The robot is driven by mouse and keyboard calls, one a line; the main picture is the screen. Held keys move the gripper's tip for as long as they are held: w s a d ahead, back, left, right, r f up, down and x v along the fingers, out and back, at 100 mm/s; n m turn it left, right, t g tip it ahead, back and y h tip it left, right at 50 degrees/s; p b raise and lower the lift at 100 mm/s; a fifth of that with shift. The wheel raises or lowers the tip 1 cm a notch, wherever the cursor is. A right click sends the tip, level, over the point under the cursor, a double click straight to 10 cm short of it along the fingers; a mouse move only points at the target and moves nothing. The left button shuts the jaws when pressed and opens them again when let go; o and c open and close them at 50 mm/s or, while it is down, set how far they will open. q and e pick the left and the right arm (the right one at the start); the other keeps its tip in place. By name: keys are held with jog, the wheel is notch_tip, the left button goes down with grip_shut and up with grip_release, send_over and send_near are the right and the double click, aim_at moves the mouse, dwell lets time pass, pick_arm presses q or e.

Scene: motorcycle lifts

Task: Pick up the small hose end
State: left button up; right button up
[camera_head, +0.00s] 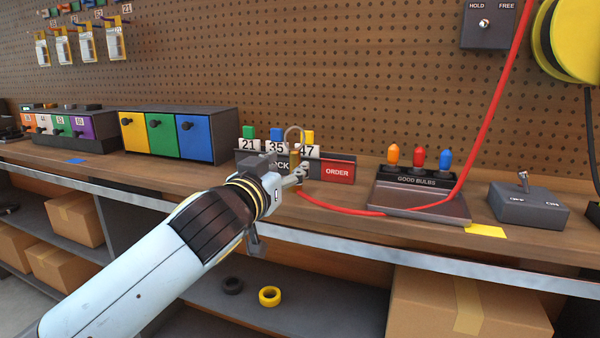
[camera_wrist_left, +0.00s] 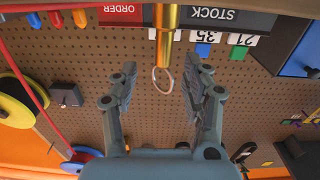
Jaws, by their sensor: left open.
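The small hose end is a brass-coloured piece (camera_head: 294,158) with a thin pale ring above it, at the front of the bench before the number cards. In the left wrist view, which is upside down, its brass body (camera_wrist_left: 167,35) comes in from the top with the ring below. My left gripper (camera_head: 300,172) is at the hose end and partly overlaps it in the head view. In the wrist view its fingers (camera_wrist_left: 163,84) are spread apart, with the ring between the tips and nothing clamped. My right gripper is not in view.
A red hose (camera_head: 480,145) hangs down and curves along the bench edge. A STOCK/ORDER rack (camera_head: 338,172) stands behind the hose end. The bulb stand (camera_head: 420,200) and switch box (camera_head: 528,206) are to the right, coloured drawers (camera_head: 165,137) to the left. Rings lie on the lower shelf.

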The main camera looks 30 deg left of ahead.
aim_at(293, 164)
pick_arm(q)
jog(key=x, duration=0.6)
jog(key=shift+a+f, duration=0.3)
jog(key=shift+f, duration=0.1)
jog(key=shift+s, duration=0.1)
grip_shut()
